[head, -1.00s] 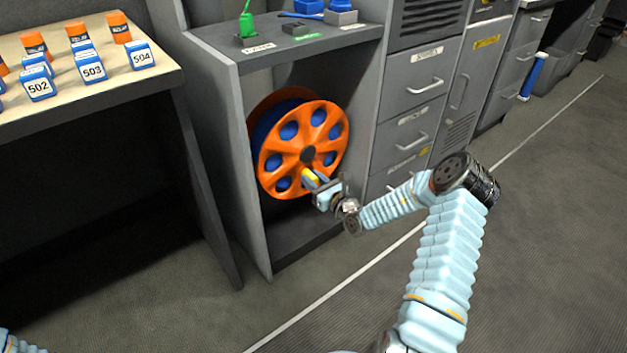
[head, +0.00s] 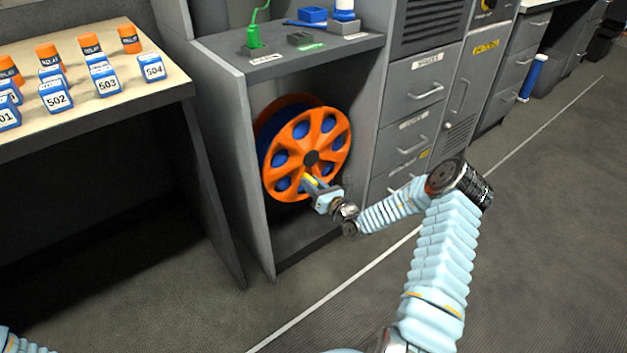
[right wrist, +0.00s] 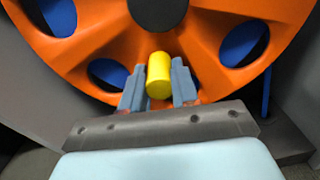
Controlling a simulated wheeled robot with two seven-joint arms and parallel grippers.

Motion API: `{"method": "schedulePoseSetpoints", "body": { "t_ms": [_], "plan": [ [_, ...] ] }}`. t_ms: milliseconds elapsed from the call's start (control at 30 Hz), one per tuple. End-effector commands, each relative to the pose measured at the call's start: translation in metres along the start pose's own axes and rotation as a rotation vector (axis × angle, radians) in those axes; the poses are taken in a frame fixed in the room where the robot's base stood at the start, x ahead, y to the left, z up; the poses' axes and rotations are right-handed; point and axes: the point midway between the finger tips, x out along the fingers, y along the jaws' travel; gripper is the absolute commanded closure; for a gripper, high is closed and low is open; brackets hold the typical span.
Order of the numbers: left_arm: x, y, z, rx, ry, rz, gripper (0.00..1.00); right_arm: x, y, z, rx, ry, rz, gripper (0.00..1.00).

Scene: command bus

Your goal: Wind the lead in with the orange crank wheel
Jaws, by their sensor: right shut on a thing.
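The orange crank wheel (head: 294,149) stands upright in the open bay of a grey cabinet. It has round openings, a dark hub (head: 311,158) and blue material behind it, which also shows through the openings in the right wrist view. My right gripper (head: 311,184) is at the wheel's lower part, below the hub. In the right wrist view its two grey fingers (right wrist: 158,88) are shut on the yellow crank handle (right wrist: 159,75), one on each side. A thin blue strand (right wrist: 266,93) hangs at the right there. My left gripper is out of view.
The bay's left side panel (head: 232,165) and floor lie close around the wheel. A shelf top (head: 270,64) above holds a green-corded item and small boxes. Drawers (head: 415,135) stand to the right. A table (head: 130,82) with numbered blue blocks is at left. Open floor lies in front.

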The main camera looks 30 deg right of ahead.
Motion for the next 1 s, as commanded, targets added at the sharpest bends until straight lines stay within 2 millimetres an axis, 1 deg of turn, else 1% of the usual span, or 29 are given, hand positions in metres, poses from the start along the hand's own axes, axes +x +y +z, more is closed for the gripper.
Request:
{"method": "schedulePoseSetpoints", "body": {
  "t_ms": [33,200,400,700,1000],
  "plan": [
    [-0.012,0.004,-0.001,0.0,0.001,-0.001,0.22,0.0,0.004,0.007,0.042,0.002,0.001,1.0],
    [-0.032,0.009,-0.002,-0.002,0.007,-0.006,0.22,0.0,0.013,0.01,0.204,0.002,0.0,1.0],
    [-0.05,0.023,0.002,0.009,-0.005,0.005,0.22,0.0,0.024,0.016,0.396,0.0,0.0,1.0],
    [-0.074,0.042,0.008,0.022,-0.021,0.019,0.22,-0.001,0.037,0.026,0.668,-0.001,-0.001,1.0],
    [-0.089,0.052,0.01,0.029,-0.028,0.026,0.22,0.0,0.045,0.034,0.866,-0.001,-0.001,1.0]
  ]
}}
